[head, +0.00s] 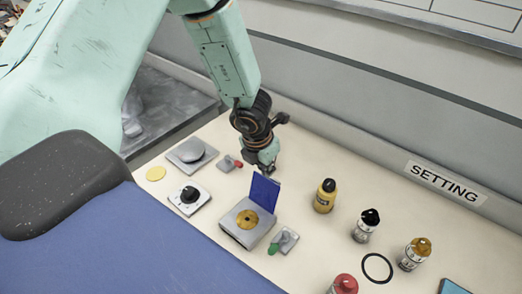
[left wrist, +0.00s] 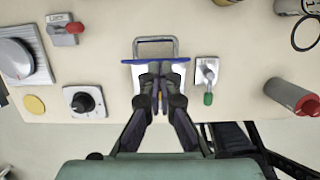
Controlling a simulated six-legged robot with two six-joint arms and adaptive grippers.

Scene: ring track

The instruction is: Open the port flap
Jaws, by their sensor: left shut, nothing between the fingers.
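The port is a grey box (head: 242,226) with a round brass-coloured opening (head: 247,219) in its top. Its blue flap (head: 264,193) stands upright at the back edge of the box. In the left wrist view the flap (left wrist: 133,61) shows nearly edge-on, as a thin blue strip. My left gripper (head: 268,168) is shut and empty, at the flap's upper edge in the head view. In the left wrist view its fingers (left wrist: 160,82) cover much of the box. I cannot tell whether they touch the flap. My right gripper is in neither view.
A green-tipped lever (head: 284,241) sits close to the box. A black knob (head: 190,196), a red switch (head: 230,163) and a grey dial (head: 192,151) are on its other side. Several bottles, including a yellow one (head: 324,198), stand to the right. A wall runs behind.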

